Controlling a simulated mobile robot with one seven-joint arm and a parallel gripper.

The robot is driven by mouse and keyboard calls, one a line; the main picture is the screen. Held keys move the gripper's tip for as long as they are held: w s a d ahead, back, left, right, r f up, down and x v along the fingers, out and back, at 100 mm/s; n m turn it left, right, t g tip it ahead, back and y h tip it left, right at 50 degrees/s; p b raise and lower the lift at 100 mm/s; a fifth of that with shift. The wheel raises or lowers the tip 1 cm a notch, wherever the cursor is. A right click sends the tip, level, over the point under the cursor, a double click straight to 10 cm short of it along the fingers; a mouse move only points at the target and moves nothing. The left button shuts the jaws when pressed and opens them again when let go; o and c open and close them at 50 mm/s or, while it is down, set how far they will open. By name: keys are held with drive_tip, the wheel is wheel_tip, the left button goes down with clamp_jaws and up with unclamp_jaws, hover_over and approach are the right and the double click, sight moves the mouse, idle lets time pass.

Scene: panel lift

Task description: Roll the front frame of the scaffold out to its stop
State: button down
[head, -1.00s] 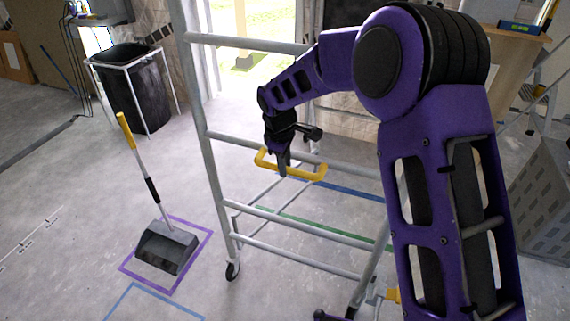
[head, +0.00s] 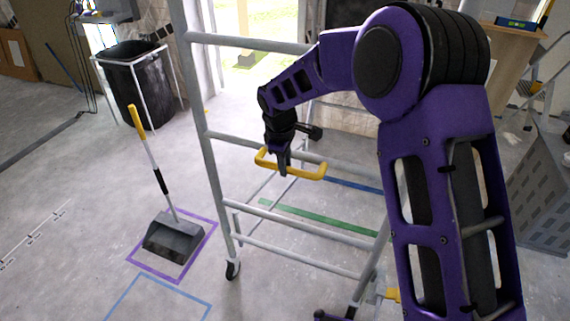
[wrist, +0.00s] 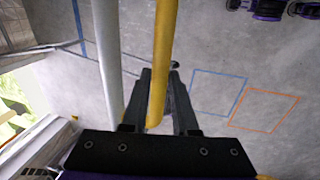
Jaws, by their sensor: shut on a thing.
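The scaffold's front frame (head: 207,140) is a grey tubular ladder-like frame with rungs and a caster (head: 232,269) at its lower left. A yellow handle (head: 308,176) is fixed on one of its rungs. My gripper (head: 283,168) is shut on the yellow handle. In the wrist view the handle (wrist: 164,50) runs between my two fingers (wrist: 160,90), beside a grey tube of the frame (wrist: 107,60). My arm hides the right part of the frame.
A dustpan (head: 173,238) with a yellow-tipped handle stands within a purple floor outline at left. A blue outline (head: 150,280) lies in front of it. Green (head: 310,216) and blue (head: 352,185) strips lie behind the frame. A black bin (head: 140,85) stands back left, a grey crate (head: 545,190) right.

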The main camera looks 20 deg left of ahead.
drive_tip(key=shift+s+f, duration=0.15)
drive_tip(key=shift+s, duration=0.15)
drive_tip(key=c, duration=0.7)
unclamp_jaws()
drive_tip(key=shift+r, duration=0.3)
drive_tip(key=s+r, duration=0.1)
drive_tip(key=r, duration=0.4)
drive_tip(key=s+r, duration=0.1)
drive_tip(key=r, duration=0.5)
drive_tip(key=s+r+p, duration=0.1)
drive_tip(key=r, duration=0.4)
drive_tip(key=shift+s+a+r, duration=0.15)
drive_tip(key=shift+a+r, duration=0.05)
drive_tip(key=shift+r, duration=0.15)
